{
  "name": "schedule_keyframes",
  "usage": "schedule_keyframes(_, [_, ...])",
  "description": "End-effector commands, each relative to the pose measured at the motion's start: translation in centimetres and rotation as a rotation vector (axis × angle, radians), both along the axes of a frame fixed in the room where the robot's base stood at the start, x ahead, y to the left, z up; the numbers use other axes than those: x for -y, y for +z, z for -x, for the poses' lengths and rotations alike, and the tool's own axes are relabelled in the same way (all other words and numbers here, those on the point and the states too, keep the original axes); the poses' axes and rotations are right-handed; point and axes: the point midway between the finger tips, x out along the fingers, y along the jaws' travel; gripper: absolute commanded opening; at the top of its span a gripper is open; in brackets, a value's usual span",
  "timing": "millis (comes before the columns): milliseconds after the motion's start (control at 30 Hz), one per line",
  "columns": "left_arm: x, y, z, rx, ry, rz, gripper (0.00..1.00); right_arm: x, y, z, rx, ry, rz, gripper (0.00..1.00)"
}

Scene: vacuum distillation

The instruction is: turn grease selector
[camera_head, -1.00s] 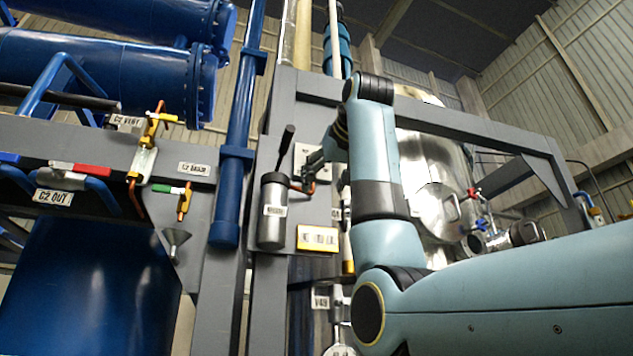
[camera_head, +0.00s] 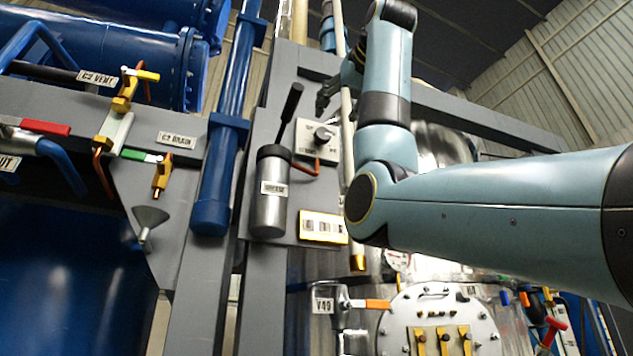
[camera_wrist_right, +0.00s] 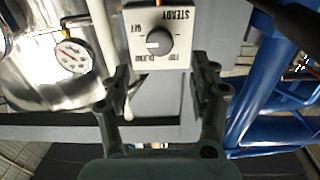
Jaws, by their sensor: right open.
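The grease selector is a round grey knob (camera_head: 323,134) on a pale square plate (camera_head: 302,138), beside the grease canister (camera_head: 271,205). The knob also shows in the right wrist view (camera_wrist_right: 160,40), on its plate (camera_wrist_right: 188,52) with upside-down lettering that includes "STEADY" and "OFF". A light mark on the knob faces left there. My right gripper (camera_head: 325,99) is above the plate in the head view. Its open fingers (camera_wrist_right: 160,88) sit below the plate in the wrist view, empty and apart from the knob. My left gripper is out of view.
A black lever (camera_head: 290,104) rises beside the canister, and a copper pipe (camera_head: 305,170) runs from it below the knob. A yellow-framed label (camera_head: 323,227) is below. A pale vertical pipe (camera_head: 347,120) stands close right. A pressure gauge (camera_wrist_right: 71,55) shows in the wrist view.

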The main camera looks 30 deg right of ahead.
Motion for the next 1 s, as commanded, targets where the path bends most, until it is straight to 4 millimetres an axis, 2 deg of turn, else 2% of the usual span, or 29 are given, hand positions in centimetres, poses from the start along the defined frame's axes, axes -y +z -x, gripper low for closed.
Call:
schedule_keyframes(300, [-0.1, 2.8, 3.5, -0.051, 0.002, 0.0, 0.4, 1.4, 0.3, -5.7, -0.005, -0.001, -0.001, 0.62])
schedule_keyframes(500, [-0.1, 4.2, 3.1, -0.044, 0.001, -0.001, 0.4, 2.2, 0.2, -8.8, -0.004, -0.001, -0.002, 0.62])
schedule_keyframes(733, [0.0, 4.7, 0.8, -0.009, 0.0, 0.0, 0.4, 2.4, 0.0, -10.0, -0.001, 0.0, -0.001, 0.62])
schedule_keyframes(933, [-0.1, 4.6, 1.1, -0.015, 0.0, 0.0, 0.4, 2.4, -0.1, -10.0, -0.001, 0.0, -0.001, 0.62])
schedule_keyframes(1000, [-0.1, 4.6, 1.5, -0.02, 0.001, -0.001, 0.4, 2.4, -0.1, -10.0, -0.001, 0.0, -0.001, 0.54])
